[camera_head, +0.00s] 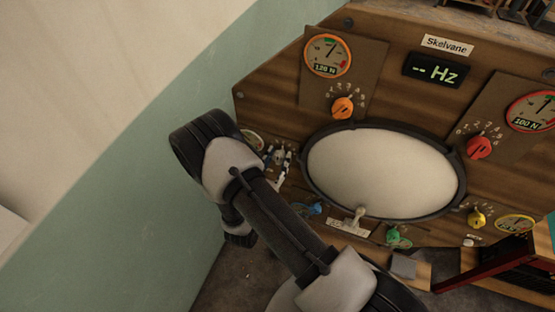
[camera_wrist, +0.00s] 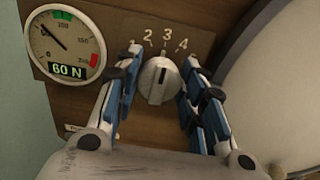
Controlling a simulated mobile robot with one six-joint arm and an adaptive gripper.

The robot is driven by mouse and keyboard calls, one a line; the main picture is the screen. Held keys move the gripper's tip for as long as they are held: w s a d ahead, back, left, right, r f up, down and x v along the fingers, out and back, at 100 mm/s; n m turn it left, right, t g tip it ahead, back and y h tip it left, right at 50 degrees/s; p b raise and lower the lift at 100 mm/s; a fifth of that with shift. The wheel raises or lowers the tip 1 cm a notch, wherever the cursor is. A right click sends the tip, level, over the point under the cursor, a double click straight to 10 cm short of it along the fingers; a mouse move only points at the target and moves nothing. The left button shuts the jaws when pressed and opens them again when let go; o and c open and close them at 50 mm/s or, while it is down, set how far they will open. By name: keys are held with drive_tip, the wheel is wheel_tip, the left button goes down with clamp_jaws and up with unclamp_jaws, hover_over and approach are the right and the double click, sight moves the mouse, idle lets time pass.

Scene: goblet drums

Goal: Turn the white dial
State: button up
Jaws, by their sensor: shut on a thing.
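The white dial (camera_wrist: 158,80) is a round knob on the wooden panel, under the printed numbers 2, 3 and 4. Its dark pointer mark stands near 3. My gripper (camera_wrist: 162,72) has one blue-padded finger on each side of the dial and is shut on it. In the head view my gripper (camera_head: 279,160) is at the panel's left edge, left of the white drumhead, and largely hides the dial there. The gauge (camera_wrist: 65,45) beside the dial reads 60 N, with its needle toward the upper left.
The large white drumhead (camera_head: 384,172) lies right of my gripper. Other dials are orange (camera_head: 343,108), red (camera_head: 478,147), yellow (camera_head: 477,219), green (camera_head: 393,237) and blue (camera_head: 314,208). A small lever (camera_head: 355,217) stands below the drumhead. A display (camera_head: 435,71) shows "-- Hz". A green-and-cream wall (camera_head: 170,110) is close on the left.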

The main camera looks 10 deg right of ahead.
drive_tip(key=shift+s+d+f+m+b, duration=0.1)
drive_tip(key=shift+m+b, duration=1.05)
drive_tip(key=shift+m, duration=1.65)
drive_tip(key=o, duration=1)
drive_tip(key=shift+o, duration=0.2)
drive_tip(key=v, duration=1.2)
